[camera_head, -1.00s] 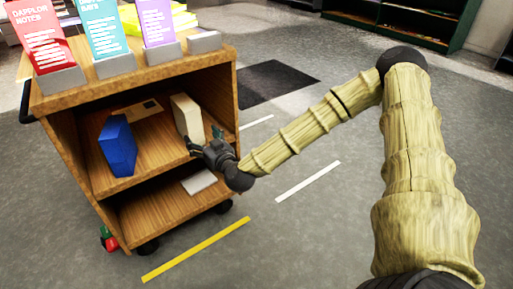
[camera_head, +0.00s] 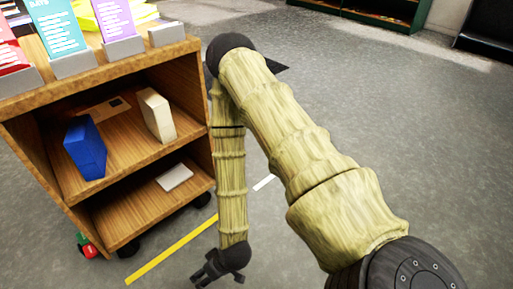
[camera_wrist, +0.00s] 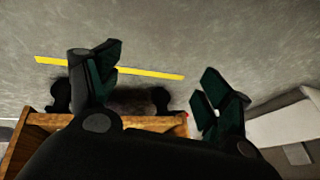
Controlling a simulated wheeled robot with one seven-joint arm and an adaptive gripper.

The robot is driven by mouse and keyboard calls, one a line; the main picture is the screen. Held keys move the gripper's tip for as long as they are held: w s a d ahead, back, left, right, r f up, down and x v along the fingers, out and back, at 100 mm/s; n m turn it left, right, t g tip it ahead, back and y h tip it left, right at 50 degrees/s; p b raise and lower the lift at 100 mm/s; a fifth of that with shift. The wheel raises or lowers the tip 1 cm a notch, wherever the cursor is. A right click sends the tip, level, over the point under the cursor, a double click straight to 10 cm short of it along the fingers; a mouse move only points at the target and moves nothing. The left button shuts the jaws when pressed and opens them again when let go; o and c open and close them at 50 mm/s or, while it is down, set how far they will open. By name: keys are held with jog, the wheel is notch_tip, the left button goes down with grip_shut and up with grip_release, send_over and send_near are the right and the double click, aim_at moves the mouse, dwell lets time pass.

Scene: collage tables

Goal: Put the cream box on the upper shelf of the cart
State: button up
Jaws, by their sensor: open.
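The cream box (camera_head: 156,115) stands upright on the upper shelf (camera_head: 128,142) of the wooden cart (camera_head: 160,69), at the shelf's right side. Nothing touches it from my side. My gripper (camera_head: 203,279) hangs low at the bottom of the head view, in front of the cart and well apart from the box. In the wrist view my gripper (camera_wrist: 155,85) has its dark green fingers spread with nothing between them. The cart's wooden edge (camera_wrist: 150,124) shows below the fingers there. The box cannot be made out in the wrist view.
A blue box (camera_head: 86,148) stands left of the cream box. A flat light item (camera_head: 174,177) lies on the lower shelf (camera_head: 135,215). Brochure holders (camera_head: 110,48) line the cart's top. A yellow floor stripe (camera_head: 172,248) runs before the cart. The floor to the right is open.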

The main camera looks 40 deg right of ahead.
jog(key=s+d+f+g+h, duration=0.1)
jog(key=s+d+g, duration=0.1)
jog(key=s, duration=0.5)
jog(key=s+d+f+m+g+h, duration=0.1)
jog(key=s+d+f+g+h, duration=0.1)
jog(key=s+d, duration=0.3)
jog(key=s, duration=0.2)
jog(key=shift+s+d, duration=0.3)
jog(key=shift+s, duration=0.05)
notch_tip(320, 180, up, 33)
jog(key=p, duration=3.3)
jog(key=shift+r, duration=0.2)
